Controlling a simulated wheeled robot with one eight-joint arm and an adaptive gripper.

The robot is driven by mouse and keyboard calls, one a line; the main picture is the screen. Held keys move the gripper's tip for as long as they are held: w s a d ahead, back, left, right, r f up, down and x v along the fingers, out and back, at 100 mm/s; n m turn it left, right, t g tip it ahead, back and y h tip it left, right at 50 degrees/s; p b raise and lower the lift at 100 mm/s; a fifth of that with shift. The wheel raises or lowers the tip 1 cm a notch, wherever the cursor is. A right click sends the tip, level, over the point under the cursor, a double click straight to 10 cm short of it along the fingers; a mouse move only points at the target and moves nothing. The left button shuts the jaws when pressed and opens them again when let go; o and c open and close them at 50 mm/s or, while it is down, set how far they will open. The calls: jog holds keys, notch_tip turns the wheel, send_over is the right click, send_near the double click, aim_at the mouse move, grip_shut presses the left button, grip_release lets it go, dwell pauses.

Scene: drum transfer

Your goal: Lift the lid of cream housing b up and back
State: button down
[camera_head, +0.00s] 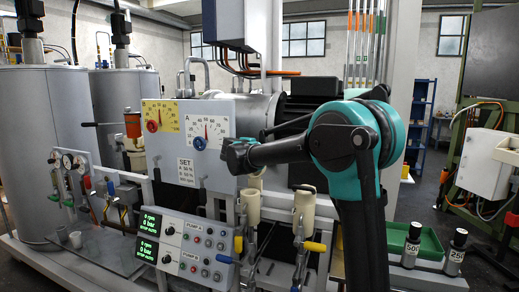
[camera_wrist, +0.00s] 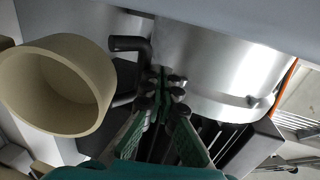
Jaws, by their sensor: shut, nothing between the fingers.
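Two cream housings stand side by side in the head view: a left one (camera_head: 251,208) and a right one (camera_head: 304,212) with a dark handle on top. No label shows which is b. In the wrist view a hollow cream cup-shaped part (camera_wrist: 62,85) opens toward the camera at the left; I cannot tell whether it is a housing or a lid. My gripper (camera_wrist: 165,88) is shut and empty, with its green fingers converging near dark fittings, apart from the cream part. In the head view my arm hides the area behind it, and the fingertips cannot be made out.
Dark bent handles (camera_wrist: 130,45) and a shiny metal cylinder (camera_wrist: 210,60) are close to my fingertips. The pump control panel (camera_head: 187,250) stands at front left, the dial panel (camera_head: 190,140) behind it.

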jog(key=s+a+r+n+t+y, duration=0.1)
jog(key=s+r+n+t+y, duration=0.4)
jog(key=s, duration=0.5)
jog(key=s+d+f+n+g+y, duration=0.35)
jog(key=s+f+n, duration=0.45)
jog(key=f, duration=0.3)
jog(key=s+d+f+n+g+y, duration=0.25)
jog(key=s+f+n+g, duration=0.25)
jog(key=s+f+n, duration=0.45)
jog(key=s+d+f+g+h, duration=0.5)
jog(key=s+d+f+g, duration=0.2)
jog(key=s+d+f, duration=0.9)
notch_tip(320, 180, down, 5)
jog(key=shift+s+d+r+h, duration=0.2)
jog(key=shift+s+h, duration=0.1)
jog(key=shift+s, duration=0.95)
